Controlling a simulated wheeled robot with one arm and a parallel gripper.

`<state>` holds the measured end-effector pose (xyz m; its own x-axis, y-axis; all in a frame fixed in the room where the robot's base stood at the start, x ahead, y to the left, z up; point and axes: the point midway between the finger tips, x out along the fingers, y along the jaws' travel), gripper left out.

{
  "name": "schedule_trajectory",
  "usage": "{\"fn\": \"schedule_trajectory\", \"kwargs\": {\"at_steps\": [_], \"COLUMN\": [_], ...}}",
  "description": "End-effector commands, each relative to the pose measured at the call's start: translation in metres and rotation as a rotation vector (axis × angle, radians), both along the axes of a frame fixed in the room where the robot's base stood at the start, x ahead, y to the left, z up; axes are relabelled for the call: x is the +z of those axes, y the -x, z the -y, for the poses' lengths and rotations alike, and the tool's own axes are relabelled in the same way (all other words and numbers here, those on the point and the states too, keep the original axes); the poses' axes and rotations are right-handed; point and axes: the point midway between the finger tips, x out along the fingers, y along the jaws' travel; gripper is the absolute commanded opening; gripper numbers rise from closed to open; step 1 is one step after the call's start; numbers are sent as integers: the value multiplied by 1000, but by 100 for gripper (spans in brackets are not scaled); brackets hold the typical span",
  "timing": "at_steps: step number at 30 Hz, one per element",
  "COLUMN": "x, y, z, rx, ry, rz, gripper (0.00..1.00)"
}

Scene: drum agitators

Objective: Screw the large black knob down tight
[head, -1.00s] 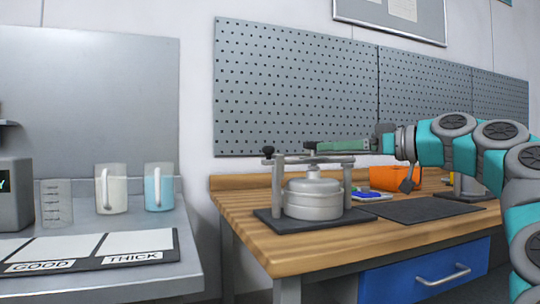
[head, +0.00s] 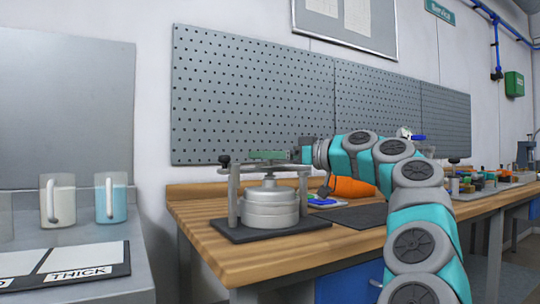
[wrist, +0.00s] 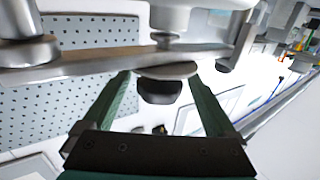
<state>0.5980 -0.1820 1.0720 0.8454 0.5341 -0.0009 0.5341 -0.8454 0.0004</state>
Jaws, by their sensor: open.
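A clamp frame with two grey posts and a crossbar (head: 283,168) stands over a round, lidded grey metal drum (head: 270,212). My gripper (head: 258,155) reaches in from the right, its green fingers just above the crossbar. In the wrist view the large black knob (wrist: 160,92) sits at mid-bar, between the two spread fingers of my gripper (wrist: 163,78). The fingers are open, and gaps show between them and the knob. In the head view the fingers hide the knob. A small black knob (head: 224,159) tops the left post.
The frame stands on a dark base plate (head: 228,233) on a wooden bench (head: 210,257). A dark mat (head: 355,216) and an orange bin (head: 352,188) lie to the right. A pegboard (head: 255,95) stands behind. Two jugs (head: 110,205) stand on the left counter.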

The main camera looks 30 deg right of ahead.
Motion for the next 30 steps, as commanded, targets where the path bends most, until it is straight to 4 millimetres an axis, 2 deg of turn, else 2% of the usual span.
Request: {"fn": "schedule_trajectory", "kwargs": {"at_steps": [5, 27, 30], "x": [0, 0, 0], "y": [0, 0, 0], "z": [0, 0, 0], "rx": [0, 0, -1], "ry": [-1, -1, -1], "rz": [1, -1, -1], "gripper": [92, 8, 6]}}
